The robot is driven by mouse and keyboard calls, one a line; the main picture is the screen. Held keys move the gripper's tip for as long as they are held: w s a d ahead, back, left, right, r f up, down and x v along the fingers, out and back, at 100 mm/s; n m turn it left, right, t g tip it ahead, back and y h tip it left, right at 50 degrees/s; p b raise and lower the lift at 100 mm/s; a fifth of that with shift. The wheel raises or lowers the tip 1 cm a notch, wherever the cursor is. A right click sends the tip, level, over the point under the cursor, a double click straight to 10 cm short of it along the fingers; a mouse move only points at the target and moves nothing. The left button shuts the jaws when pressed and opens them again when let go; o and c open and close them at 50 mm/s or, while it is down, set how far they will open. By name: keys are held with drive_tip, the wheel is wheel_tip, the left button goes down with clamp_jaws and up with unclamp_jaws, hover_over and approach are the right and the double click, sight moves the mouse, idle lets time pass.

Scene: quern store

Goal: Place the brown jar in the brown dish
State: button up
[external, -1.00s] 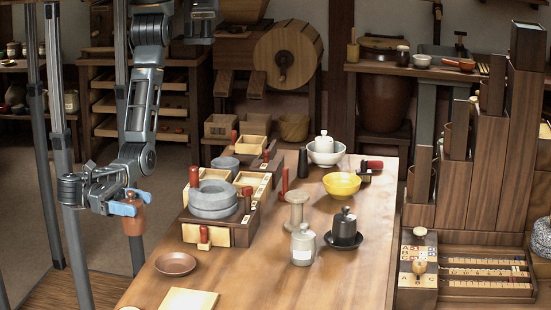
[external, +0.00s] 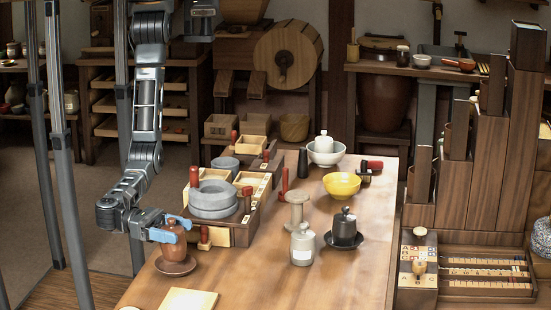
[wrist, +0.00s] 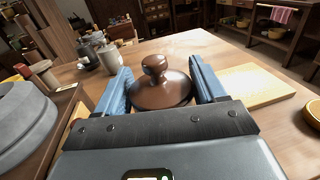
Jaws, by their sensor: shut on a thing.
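The brown jar (external: 173,243) has a knobbed lid and is upright. My gripper (external: 172,230) has its blue fingers shut on the jar, one on each side. The brown dish (external: 176,268) lies on the table's left part, directly beneath the jar. The jar's base appears at or just above the dish; I cannot tell whether they touch. In the wrist view the jar's lid and knob (wrist: 158,85) show between the blue fingers, and the dish is hidden there.
A grey quern (external: 212,200) on a wooden box stands close behind the jar. A pale board (external: 188,299) lies in front. A grey lidded jar (external: 303,245) and a black jar on a dark saucer (external: 343,231) stand to the right. The table's middle front is clear.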

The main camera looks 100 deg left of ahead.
sight(182, 243)
drive_tip(key=shift+f, duration=1.6)
drive_tip(key=shift+f, duration=0.2)
drive_tip(key=o, duration=1.3)
drive_tip(key=shift+r, duration=0.25)
drive_tip(key=s, duration=0.4)
drive_tip(key=s+a, duration=0.1)
drive_tip(key=s, duration=0.3)
drive_tip(key=s+a, duration=0.1)
drive_tip(key=s, duration=0.2)
drive_tip(key=shift+s+a+f+b, duration=0.1)
drive_tip(key=shift+s+a+b, duration=0.05)
drive_tip(key=shift+s+b, duration=0.25)
